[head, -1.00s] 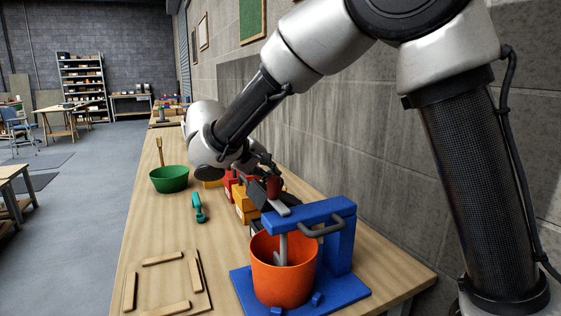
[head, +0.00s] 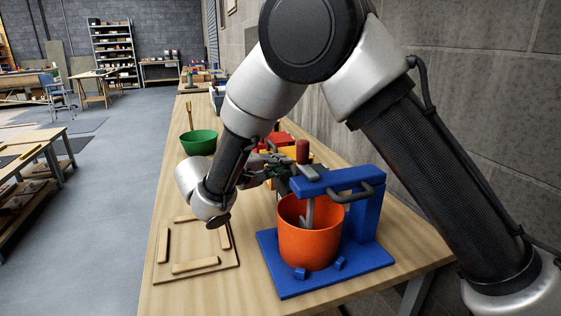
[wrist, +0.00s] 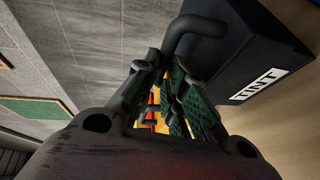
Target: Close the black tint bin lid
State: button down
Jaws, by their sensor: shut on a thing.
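The black tint bin (wrist: 235,60) fills the upper right of the wrist view, with a white lettered label (wrist: 258,86) on its face. A dark bent handle (wrist: 190,30) runs from its black top toward my fingers. My gripper (wrist: 160,95) is shut on this handle, its green-padded fingers close together around the lower end. In the head view my gripper (head: 272,164) is low over the bench, behind the blue mixer stand. There the bin is mostly hidden by my gripper and the stand. I cannot tell how far the lid is open.
An orange bucket (head: 309,240) stands in the blue mixer stand (head: 362,222), close in front of my gripper. Red (head: 276,140) and yellow bins sit behind it. A green bowl (head: 199,143) and a wooden frame (head: 196,264) lie left. The wall borders the bench's right.

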jog(key=shift+s+d+f, duration=0.1)
jog(key=shift+f, duration=0.15)
jog(key=c, duration=1.5)
grip_release()
jog(key=shift+r, duration=0.1)
jog(key=v, duration=1.2)
